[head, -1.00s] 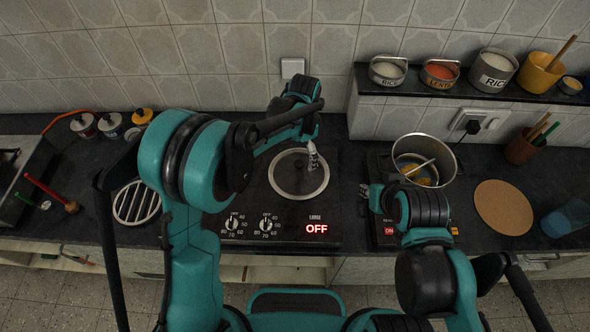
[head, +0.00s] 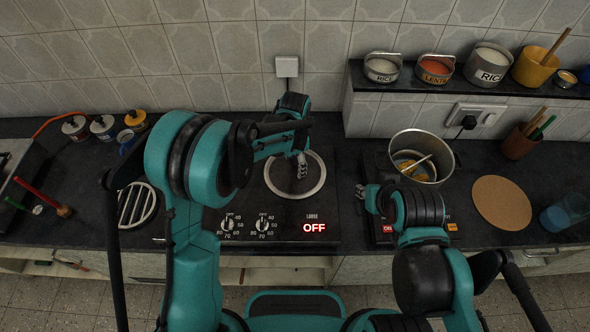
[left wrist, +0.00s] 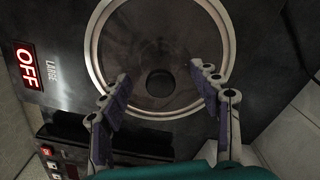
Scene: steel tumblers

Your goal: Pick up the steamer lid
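A round disc with a pale metal rim and a dark, see-through-looking middle (head: 280,187) lies flat on the black hob at centre; I take it for the steamer lid. My left gripper (head: 301,168) is over the lid in the head view. In the left wrist view my left gripper (left wrist: 160,88) is open, its fingers apart on either side of the dark spot, holding nothing. My right gripper (head: 369,197) is partly hidden by its arm.
The hob's knobs and red OFF display (head: 314,227) are at its front. A steel pot (head: 446,163) stands right, beside a round cork mat (head: 502,203). A slatted white rack (head: 138,204) lies left. Jars stand on the back shelf (head: 425,92).

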